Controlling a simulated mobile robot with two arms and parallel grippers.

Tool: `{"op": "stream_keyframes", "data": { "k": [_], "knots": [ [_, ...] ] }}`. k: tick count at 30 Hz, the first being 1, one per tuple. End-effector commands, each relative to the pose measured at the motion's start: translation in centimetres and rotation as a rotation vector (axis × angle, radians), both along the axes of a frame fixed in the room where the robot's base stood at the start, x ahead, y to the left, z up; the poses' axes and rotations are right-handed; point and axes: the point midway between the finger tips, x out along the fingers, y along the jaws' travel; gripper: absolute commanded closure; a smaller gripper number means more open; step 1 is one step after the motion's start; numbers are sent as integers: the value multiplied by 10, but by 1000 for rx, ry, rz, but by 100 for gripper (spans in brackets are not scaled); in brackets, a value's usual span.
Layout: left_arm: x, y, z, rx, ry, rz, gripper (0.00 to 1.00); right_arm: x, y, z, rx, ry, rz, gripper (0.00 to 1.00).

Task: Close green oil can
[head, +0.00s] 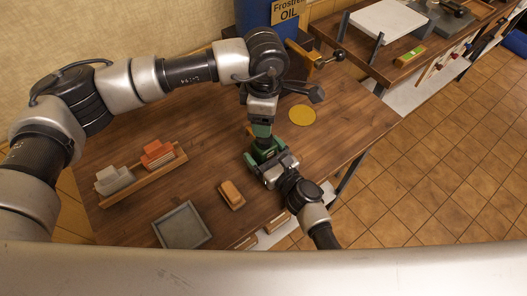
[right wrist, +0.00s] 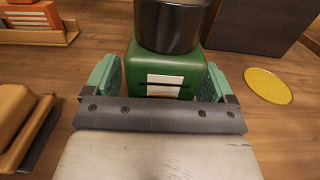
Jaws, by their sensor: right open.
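The green oil can (right wrist: 165,70) stands on the wooden table between the two open jaws of my right gripper (right wrist: 165,80), with a pale label facing the wrist camera. A black cylindrical cap (right wrist: 172,25) is at its top; I cannot tell if it is seated. In the head view the can (head: 266,156) is partly hidden by the grippers. My right gripper (head: 268,164) reaches it from the lower right. My left gripper (head: 261,131) points down just above the can and cap; whether its fingers hold the cap is unclear.
A yellow disc (head: 302,115) lies right of the can. An orange-brown block (head: 231,194), a grey tray (head: 182,227) and a wooden rack (head: 143,178) with grey and orange pieces are to the left. A blue "OIL" drum (head: 252,18) stands behind the table.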

Motion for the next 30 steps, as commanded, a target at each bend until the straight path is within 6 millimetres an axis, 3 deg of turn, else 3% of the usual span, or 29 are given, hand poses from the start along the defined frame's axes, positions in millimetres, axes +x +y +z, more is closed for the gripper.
{"op": "stream_keyframes", "data": {
  "k": [4,20,26,30],
  "knots": [
    [0,0,0,0,0,0,36,0,0,0,0,0,0,18],
    [0,0,0,0,0,4,36,0,0,0,1,-1,0,99],
    [0,0,0,1,-1,168,36,0,0,0,0,0,0,100],
    [0,0,0,1,-1,440,36,0,0,0,0,0,0,100]
  ]
}}
